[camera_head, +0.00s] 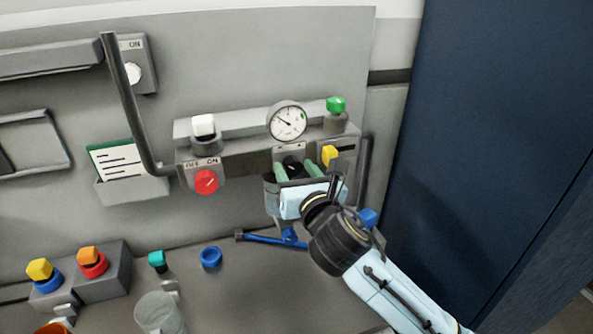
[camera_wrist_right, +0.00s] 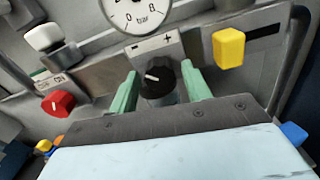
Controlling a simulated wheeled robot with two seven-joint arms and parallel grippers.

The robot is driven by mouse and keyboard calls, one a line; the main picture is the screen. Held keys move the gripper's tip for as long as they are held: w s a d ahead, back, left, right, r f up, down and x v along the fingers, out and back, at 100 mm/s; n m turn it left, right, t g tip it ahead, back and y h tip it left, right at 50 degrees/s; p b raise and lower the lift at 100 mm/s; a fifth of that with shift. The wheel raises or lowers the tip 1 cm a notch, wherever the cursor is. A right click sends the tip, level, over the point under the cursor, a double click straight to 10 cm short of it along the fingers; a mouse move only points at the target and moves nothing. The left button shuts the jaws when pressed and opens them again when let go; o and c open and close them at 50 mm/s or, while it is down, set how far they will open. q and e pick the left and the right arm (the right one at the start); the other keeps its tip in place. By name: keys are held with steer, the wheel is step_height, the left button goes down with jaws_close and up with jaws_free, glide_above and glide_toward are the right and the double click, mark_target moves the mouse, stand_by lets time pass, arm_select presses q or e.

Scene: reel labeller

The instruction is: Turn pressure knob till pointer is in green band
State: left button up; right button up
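The black pressure knob (camera_head: 291,164) sits on a plate marked minus and plus below the gauge. It also shows in the right wrist view (camera_wrist_right: 157,79), with a white mark facing left. The round white pressure gauge (camera_head: 287,122) has a small green band at its right side; its dark pointer appears to point up-left, outside that band. In the wrist view the gauge (camera_wrist_right: 136,13) is cut off at the top. My right gripper (camera_head: 296,170) is open, its green fingers on either side of the knob with small gaps visible. My left gripper is out of view.
A red OFF/ON switch (camera_head: 206,181) and white button (camera_head: 204,126) are left of the knob. A yellow knob (camera_head: 329,155) and green button (camera_head: 336,105) are close on the right. A dark bent bar (camera_head: 128,100) stands out at left.

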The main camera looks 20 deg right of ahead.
steer(key=c, duration=0.8)
steer(key=shift+o, duration=0.2)
steer(key=m+p, duration=0.2)
steer(key=m, duration=0.1)
steer(key=shift+r, duration=0.1)
steer(key=m+p, duration=0.1)
steer(key=m, duration=0.2)
steer(key=shift+m+p, duration=0.3)
steer(key=shift+p, duration=0.1)
steer(key=m+p, duration=0.1)
steer(key=m, duration=0.4)
steer(key=shift+m, duration=0.3)
steer(key=m+p, duration=0.1)
steer(key=m, duration=0.5)
steer(key=shift+d+p, duration=0.1)
steer(key=shift+p, duration=0.3)
steer(key=shift+m, duration=0.4)
